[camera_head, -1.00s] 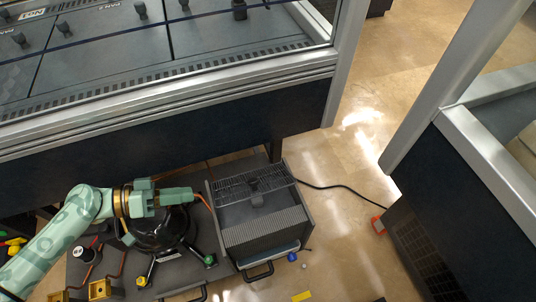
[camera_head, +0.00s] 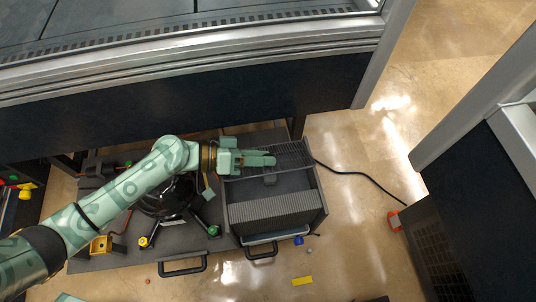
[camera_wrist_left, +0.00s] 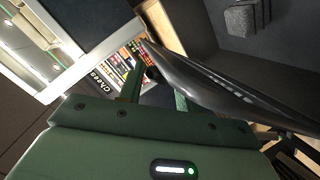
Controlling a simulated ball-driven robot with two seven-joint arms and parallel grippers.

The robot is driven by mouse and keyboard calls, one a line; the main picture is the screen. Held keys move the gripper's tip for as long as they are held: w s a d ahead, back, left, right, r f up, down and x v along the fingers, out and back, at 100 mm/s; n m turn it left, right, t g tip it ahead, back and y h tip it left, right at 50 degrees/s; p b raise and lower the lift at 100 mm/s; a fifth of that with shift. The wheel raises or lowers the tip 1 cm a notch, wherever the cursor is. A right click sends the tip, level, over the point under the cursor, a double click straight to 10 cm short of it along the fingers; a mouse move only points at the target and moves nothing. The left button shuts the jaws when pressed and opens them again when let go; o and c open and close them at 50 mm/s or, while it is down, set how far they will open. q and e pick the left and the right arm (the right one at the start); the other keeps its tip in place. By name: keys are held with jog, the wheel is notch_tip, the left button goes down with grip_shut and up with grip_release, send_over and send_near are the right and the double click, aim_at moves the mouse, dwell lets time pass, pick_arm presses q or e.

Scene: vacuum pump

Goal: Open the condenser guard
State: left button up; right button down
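The condenser box (camera_head: 320,207) stands on the low dark cart, with a ribbed grey panel at its front. The dark mesh grille across the back of its top (camera_head: 293,153) looks like the condenser guard; its left part is hidden by my gripper. My left gripper (camera_head: 270,160) is over the box's back left corner, at the grille's left side. In the left wrist view, its two fingers (camera_wrist_left: 157,90) are apart, with a dark curved edge (camera_wrist_left: 215,85) close in front and partly covering one finger. Contact cannot be told. My right gripper is out of view.
A round black pump (camera_head: 165,197) sits left of the box, under my left arm. The large bench (camera_head: 200,100) rises behind the cart. A black cable (camera_head: 360,175) runs right across the floor. A yellow piece (camera_head: 302,281) lies on the open floor in front.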

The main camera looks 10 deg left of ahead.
pick_arm(q)
jog(key=shift+x, duration=0.8)
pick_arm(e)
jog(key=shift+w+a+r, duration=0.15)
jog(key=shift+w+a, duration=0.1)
